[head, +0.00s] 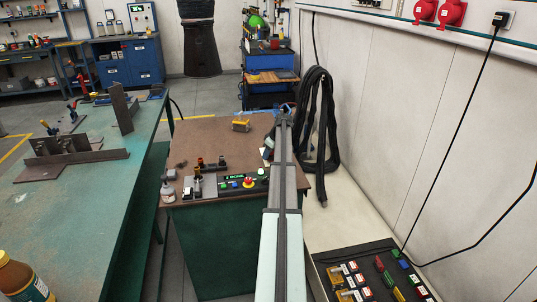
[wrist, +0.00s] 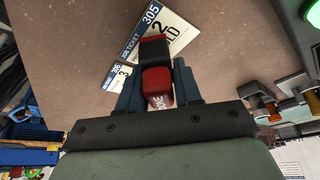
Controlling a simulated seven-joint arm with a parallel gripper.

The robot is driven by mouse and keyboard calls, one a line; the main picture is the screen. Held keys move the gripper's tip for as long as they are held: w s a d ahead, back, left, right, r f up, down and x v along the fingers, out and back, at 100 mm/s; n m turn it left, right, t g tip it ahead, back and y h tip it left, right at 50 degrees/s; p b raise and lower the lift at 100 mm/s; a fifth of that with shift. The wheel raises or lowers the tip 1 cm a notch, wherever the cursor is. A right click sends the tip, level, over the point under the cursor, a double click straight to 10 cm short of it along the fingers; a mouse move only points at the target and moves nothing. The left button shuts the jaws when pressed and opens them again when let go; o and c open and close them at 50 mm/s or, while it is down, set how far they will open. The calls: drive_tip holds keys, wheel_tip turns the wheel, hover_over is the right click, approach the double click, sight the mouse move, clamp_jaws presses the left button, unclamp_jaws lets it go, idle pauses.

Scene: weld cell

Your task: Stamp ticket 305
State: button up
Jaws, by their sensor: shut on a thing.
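My gripper (wrist: 157,78) is shut on a red and black stamp (wrist: 158,85), with dark blue fingers on both sides; white letters show on its red part. Ticket 305 (wrist: 178,27), white with a blue band, lies on the brown bench top just beyond the stamp in the wrist view. The stamp's black end overlaps the ticket's near edge in the picture; I cannot tell if they touch. A second ticket (wrist: 118,77) lies to the left, partly hidden by the finger. In the head view my arm reaches over the bench's right side and hides the fingertips.
The brown bench (head: 205,140) carries a control panel (head: 243,183) with a red button and a green one, and a yellow box (head: 241,124). A black cable coil (head: 318,120) hangs at its right. A green table (head: 90,200) with steel fixtures stands left.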

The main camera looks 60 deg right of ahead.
drive_tip(key=shift+f, duration=0.55)
idle(1.0)
drive_tip(key=shift+r, duration=0.15)
drive_tip(key=shift+r, duration=3.35)
